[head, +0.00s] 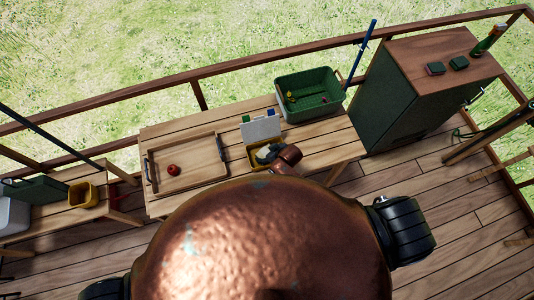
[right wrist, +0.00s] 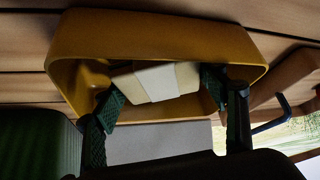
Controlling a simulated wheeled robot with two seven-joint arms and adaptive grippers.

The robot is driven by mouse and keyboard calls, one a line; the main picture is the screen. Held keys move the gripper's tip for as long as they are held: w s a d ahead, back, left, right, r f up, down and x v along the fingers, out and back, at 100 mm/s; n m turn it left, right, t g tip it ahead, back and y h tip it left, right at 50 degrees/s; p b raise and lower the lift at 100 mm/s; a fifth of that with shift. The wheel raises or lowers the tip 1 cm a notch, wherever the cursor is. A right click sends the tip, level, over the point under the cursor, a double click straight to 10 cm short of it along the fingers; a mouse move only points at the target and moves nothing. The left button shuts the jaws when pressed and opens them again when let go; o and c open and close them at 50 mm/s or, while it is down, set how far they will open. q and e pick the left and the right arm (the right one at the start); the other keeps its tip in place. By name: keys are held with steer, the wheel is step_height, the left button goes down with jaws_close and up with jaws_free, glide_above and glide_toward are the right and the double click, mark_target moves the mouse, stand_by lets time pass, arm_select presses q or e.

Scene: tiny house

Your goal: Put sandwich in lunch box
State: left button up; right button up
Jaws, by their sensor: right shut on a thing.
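The yellow lunch box (head: 251,157) stands on the wooden table with its grey lid (head: 260,130) open at the back. My right gripper (head: 268,153) is at the box opening, partly covered by my copper-coloured arm. In the right wrist view, the green finger pads of my right gripper (right wrist: 168,95) are shut on a pale, wrapped-looking sandwich (right wrist: 155,82). The sandwich is within the rim of the yellow box (right wrist: 160,35). I cannot tell whether it touches the box floor. My left gripper is not in view.
A wooden tray (head: 200,182) with a red fruit (head: 173,170) lies left of the lunch box. A green crate (head: 310,113) with small items stands close on its right. A green cabinet (head: 390,110) stands farther right. A yellow bin (head: 84,195) is on the left bench.

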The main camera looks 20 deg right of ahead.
steer(key=o, duration=1.2)
steer(key=shift+f, duration=0.1)
steer(key=v, duration=1.2)
